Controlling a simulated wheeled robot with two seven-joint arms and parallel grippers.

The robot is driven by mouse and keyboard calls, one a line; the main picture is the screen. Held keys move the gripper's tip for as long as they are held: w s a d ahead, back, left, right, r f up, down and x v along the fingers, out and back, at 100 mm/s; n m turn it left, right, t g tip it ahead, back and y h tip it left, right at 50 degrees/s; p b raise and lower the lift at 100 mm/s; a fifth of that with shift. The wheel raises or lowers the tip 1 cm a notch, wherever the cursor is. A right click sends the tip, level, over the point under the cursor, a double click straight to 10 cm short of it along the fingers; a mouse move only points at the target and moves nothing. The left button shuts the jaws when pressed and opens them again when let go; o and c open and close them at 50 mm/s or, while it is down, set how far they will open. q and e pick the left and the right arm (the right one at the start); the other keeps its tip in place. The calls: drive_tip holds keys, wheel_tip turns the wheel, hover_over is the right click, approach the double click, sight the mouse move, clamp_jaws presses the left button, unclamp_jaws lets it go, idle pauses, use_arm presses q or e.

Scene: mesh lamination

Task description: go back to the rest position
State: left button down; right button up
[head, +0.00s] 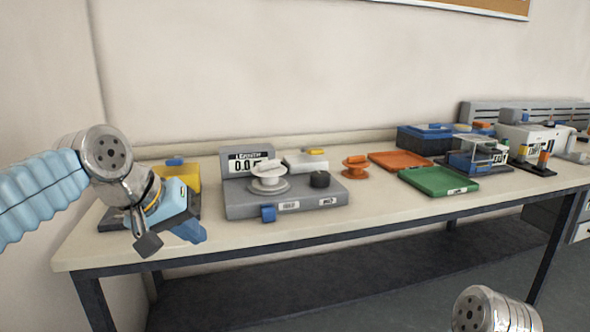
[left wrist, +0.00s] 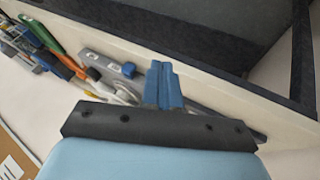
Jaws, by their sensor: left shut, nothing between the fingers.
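My left gripper (head: 192,230) is at the left end of the table, in front of a yellow block with a blue top (head: 177,172). Its blue fingers are shut and empty, and they also show in the left wrist view (left wrist: 162,70). They appear near the table's front edge and touch nothing that I can make out. My left arm comes in from the left in light blue and hides part of the yellow block and its dark base. A silver link of my right arm shows at the bottom right. My right gripper is outside the frames.
A grey machine (head: 238,205) with a length display, white spool and black knob stands right of my left gripper. An orange spool (head: 355,166), orange tray (head: 400,160), green tray (head: 438,180) and blue box (head: 424,140) lie farther right. The floor before the table (head: 300,237) looks clear.

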use_arm(q)
drive_tip(key=w+d+f+g, duration=0.1)
drive_tip(key=w+d+f, duration=0.15)
drive_tip(key=f, duration=1.35)
drive_tip(key=w+d+f+g, duration=0.2)
drive_tip(key=w+f, duration=0.1)
drive_tip(key=f, duration=1.4)
drive_tip(key=s+d+f+g, duration=0.2)
drive_tip(key=s+f, duration=1.9)
drive_tip(key=f, duration=0.3)
drive_tip(key=shift+s+f, duration=0.35)
drive_tip(key=shift+d, duration=0.1)
